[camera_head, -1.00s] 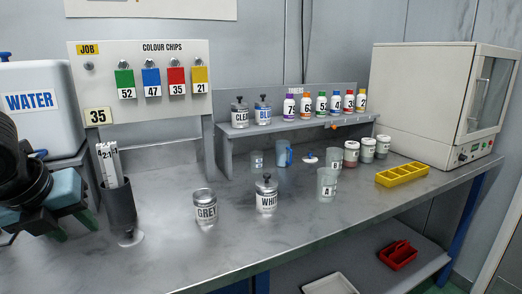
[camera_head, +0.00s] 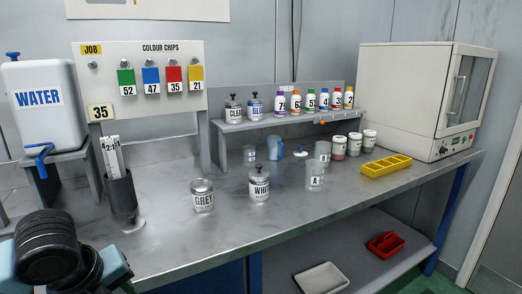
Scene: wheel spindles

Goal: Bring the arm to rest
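Part of my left arm (camera_head: 60,255), black with light blue sections, shows at the lower left in the head view, in front of the bench edge. Its gripper and fingertips are not visible, so I cannot see what it holds, if anything. My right arm and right gripper are out of the picture.
The grey bench (camera_head: 165,235) carries a GREY tin (camera_head: 203,198), a WHITE tin (camera_head: 259,188), a beaker marked A (camera_head: 315,178) and a yellow tray (camera_head: 386,166). A stick holder (camera_head: 121,194) and a water tank (camera_head: 40,95) stand left.

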